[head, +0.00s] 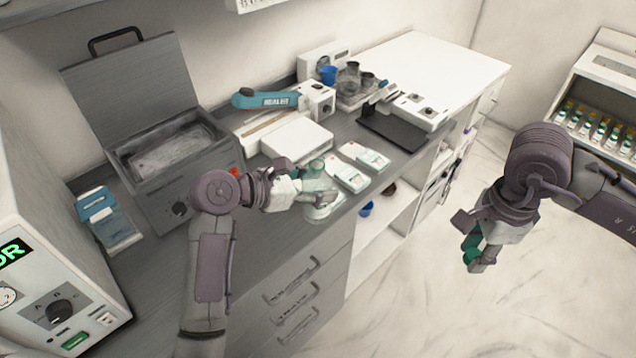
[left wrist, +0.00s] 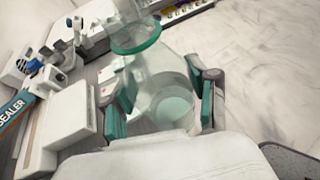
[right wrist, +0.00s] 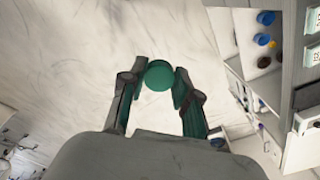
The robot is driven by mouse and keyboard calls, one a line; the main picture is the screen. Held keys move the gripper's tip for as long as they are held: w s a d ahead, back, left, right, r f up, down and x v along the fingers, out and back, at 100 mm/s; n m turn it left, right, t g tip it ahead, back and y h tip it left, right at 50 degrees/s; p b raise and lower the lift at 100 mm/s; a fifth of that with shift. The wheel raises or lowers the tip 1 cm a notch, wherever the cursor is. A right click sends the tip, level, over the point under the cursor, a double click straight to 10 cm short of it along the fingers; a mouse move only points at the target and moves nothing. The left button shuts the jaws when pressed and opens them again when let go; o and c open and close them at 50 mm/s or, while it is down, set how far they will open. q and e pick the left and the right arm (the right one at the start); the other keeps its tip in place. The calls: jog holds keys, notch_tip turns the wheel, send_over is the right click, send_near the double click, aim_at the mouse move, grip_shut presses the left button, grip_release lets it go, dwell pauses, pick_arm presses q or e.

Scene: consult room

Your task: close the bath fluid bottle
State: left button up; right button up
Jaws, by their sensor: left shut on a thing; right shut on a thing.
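The bath fluid bottle (head: 316,184) is clear and pale green, at the front edge of the grey counter. In the left wrist view the bottle (left wrist: 160,80) has a green ring (left wrist: 137,38) around its neck. My left gripper (head: 308,194) is shut on its body, a finger on each side. I cannot tell whether its base touches the counter. A round dark green cap (right wrist: 158,75) is between the fingertips of my right gripper (right wrist: 157,88). In the head view the right gripper (head: 472,252) is out over the floor, right of the counter and apart from the bottle.
White packs with green print (head: 362,158) lie just behind the bottle. An open-lidded grey bath (head: 170,165) stands to the left, a sealer (head: 268,99) behind. Open shelves (head: 385,215) sit below the counter. The floor (head: 420,300) around the right gripper is clear.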

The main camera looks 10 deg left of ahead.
pick_arm(q)
jog(key=o, duration=0.6)
grip_shut()
